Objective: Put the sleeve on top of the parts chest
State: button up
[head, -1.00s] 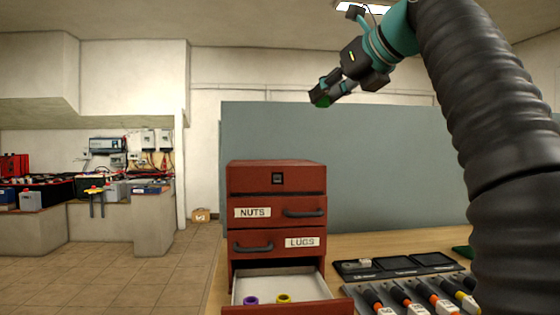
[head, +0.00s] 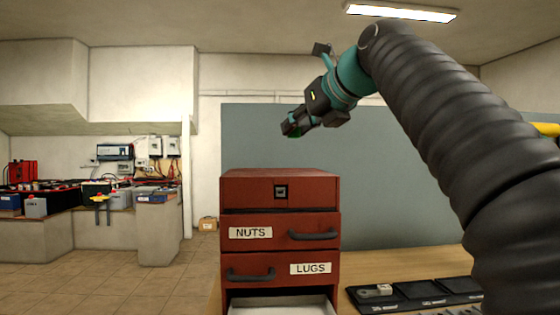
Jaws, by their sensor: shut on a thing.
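The red parts chest (head: 280,190) stands in the middle of the head view, with its flat top bare. Drawers labelled NUTS and LUGS are shut, and the drawer below them (head: 285,304) is pulled out, cut off by the bottom edge. My gripper (head: 291,128) is above the chest top and clear of it, pointing down to the left. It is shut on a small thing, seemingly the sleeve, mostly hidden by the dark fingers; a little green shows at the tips.
A bench with a dark tray (head: 410,292) lies right of the chest. A grey-blue panel (head: 400,200) stands behind. Batteries (head: 95,195) rest on ledges at the far left.

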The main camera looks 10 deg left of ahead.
aim_at(280, 172)
jog(key=a, duration=0.1)
jog(key=a+f, duration=0.2)
jog(key=shift+w+a+f+b, duration=0.2)
jog(key=shift+w+a+b, duration=0.2)
jog(key=shift+f+b, duration=1.35)
jog(key=shift+f, duration=0.65)
jog(key=shift+f, duration=0.15)
jog(key=o, duration=0.7)
jog(key=shift+r, duration=0.25)
jog(key=p+v, duration=0.1)
jog(key=v, duration=1.1)
